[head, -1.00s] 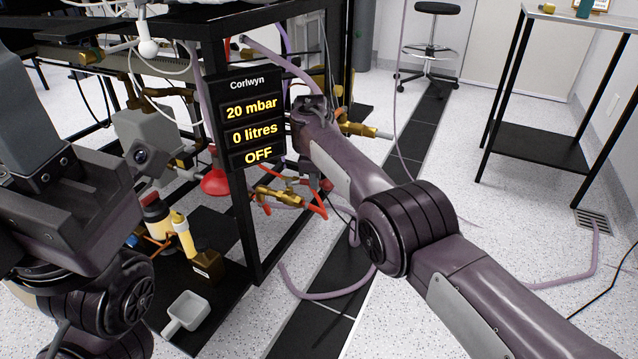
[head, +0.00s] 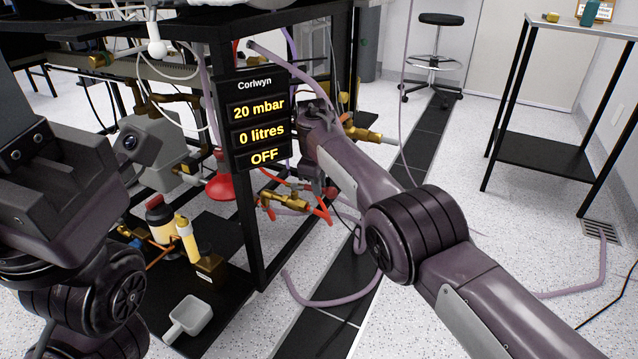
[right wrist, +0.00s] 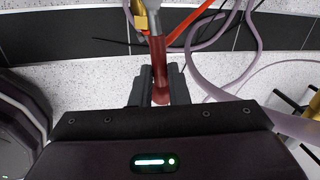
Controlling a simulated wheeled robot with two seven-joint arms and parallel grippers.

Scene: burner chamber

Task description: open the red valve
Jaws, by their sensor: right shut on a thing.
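The red valve handle (right wrist: 159,76) stands between the two dark fingers of my right gripper (right wrist: 157,88) in the right wrist view, and the jaws are closed on it. A grey stem and a brass fitting (right wrist: 141,18) show just beyond it. In the head view my right gripper (head: 314,174) is beside the rack post, partly hidden by my own arm and the display. A bit of red (head: 332,192) shows at its tip. My left arm's dark end (head: 50,165) fills the left edge, and its jaw opening is unclear.
The display (head: 259,122) reads 20 mbar, 0 litres, OFF. A black rack post (head: 255,225) and brass valve with orange-red hoses (head: 283,200) are close to my right gripper. A purple hose (head: 330,302) lies on the floor. Open floor extends right towards a side table (head: 545,152).

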